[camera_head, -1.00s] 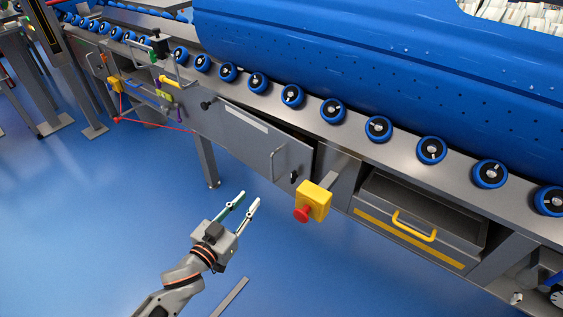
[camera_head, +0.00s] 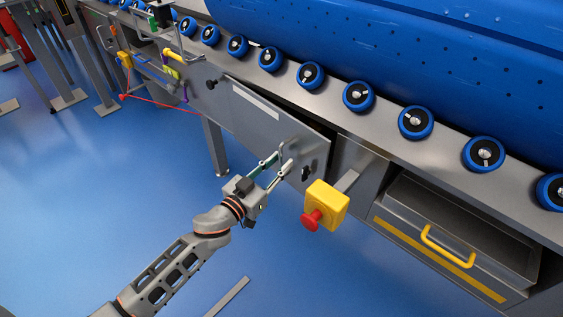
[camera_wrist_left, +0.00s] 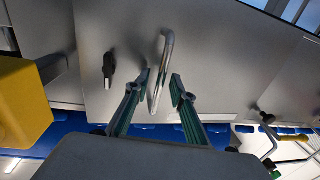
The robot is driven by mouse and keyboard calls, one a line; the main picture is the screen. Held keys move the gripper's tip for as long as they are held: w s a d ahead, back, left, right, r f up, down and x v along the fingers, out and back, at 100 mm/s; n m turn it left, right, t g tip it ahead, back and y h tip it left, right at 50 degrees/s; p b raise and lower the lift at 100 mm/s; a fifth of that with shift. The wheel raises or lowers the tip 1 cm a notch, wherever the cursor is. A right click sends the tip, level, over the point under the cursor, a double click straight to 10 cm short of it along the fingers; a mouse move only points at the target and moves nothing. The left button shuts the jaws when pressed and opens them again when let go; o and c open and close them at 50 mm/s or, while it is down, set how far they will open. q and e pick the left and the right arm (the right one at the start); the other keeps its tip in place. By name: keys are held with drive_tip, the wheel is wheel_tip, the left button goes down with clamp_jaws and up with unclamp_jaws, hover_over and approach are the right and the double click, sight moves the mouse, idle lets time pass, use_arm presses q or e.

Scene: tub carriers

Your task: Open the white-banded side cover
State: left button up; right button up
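The side cover (camera_head: 240,125) is a grey metal panel with a white band (camera_head: 256,101) near its top. A dark gap shows along its top and right edges, so it stands slightly ajar. Its bar handle (camera_head: 283,151) is at the right part, beside a black latch (camera_head: 305,173). My left gripper (camera_head: 279,162) is at the handle with its fingers apart. In the left wrist view the handle (camera_wrist_left: 166,50) passes between the open fingertips (camera_wrist_left: 161,78); I cannot tell if either finger touches it. The latch (camera_wrist_left: 109,68) is left of the fingers there. My right gripper is not in view.
A yellow box with a red stop button (camera_head: 326,202) juts out just right of the cover. A drawer with a yellow handle (camera_head: 445,247) is further right. A red cord (camera_head: 160,104) runs at left. The blue floor in front is mostly clear.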

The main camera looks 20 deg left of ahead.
use_arm(q)
drive_tip(key=shift+w+d, duration=0.1)
drive_tip(key=shift+w, duration=0.4)
clamp_jaws()
